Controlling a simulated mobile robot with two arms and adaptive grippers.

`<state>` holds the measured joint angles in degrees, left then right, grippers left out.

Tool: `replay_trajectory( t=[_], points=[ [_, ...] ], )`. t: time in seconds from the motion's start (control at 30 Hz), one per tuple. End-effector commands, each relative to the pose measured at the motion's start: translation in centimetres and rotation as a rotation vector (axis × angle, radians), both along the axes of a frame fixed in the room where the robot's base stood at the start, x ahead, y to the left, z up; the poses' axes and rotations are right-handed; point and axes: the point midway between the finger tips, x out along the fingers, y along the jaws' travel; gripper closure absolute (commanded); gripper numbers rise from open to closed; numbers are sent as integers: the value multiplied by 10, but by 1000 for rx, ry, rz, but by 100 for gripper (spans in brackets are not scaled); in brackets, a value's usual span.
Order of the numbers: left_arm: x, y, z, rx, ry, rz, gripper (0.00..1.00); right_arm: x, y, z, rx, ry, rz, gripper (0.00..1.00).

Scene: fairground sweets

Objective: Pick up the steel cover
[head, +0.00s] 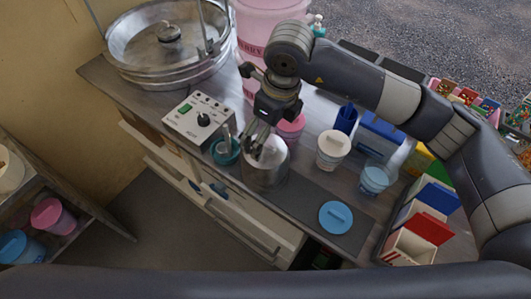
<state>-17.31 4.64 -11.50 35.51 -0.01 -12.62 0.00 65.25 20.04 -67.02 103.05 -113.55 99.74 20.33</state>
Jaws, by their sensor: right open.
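A shiny steel piece (265,170), rounded and cylinder-like, stands near the counter's front edge; it appears to be the steel cover. My right gripper (262,140) reaches down over it from above, jaws open. Its fingers overlap the top of the steel piece in the head view, and I cannot tell whether they touch it. The fingers hide part of its top. My left gripper is out of view.
Close by stand a teal cup (225,152), a control box (199,118), a pink tub (291,130) and a white-lidded tub (332,150). A blue lid (336,217) lies on a dark mat (300,203). A large steel bowl (125,45) stands at the back left.

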Motion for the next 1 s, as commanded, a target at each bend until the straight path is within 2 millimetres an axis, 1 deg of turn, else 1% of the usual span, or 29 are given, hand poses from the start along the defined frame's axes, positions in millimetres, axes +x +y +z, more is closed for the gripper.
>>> replay_trajectory(
  t=[0.1, 0.2, 0.27, 0.4, 0.53, 0.63, 0.8, 0.83, 0.87, 0.9, 0.97, 1.0],
  points=[
    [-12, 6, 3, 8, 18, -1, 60, 0, 1, -8, 0, 2, -1, 0],
    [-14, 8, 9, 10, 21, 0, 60, 1, 2, -14, -2, 3, 0, 0],
    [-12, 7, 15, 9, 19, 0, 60, 1, 4, -20, -1, 3, -1, 0],
    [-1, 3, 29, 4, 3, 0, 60, 2, 9, -39, -2, 4, 0, 0],
    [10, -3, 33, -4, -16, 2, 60, 4, 10, -55, -1, 2, -1, 0],
    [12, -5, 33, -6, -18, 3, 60, 4, 11, -60, -1, 0, 1, 0],
    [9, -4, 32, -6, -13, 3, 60, 5, 11, -60, -1, -1, 1, 0],
    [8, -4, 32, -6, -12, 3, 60, 5, 11, -60, -1, -1, 1, 5],
    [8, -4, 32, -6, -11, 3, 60, 5, 11, -60, -1, -1, 1, 11],
    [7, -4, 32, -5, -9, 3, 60, 5, 11, -60, -1, -1, 1, 20],
    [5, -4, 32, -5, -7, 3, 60, 5, 11, -60, -1, -1, 1, 34],
    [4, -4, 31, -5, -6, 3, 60, 5, 11, -60, -1, -1, 0, 43]
  ],
)
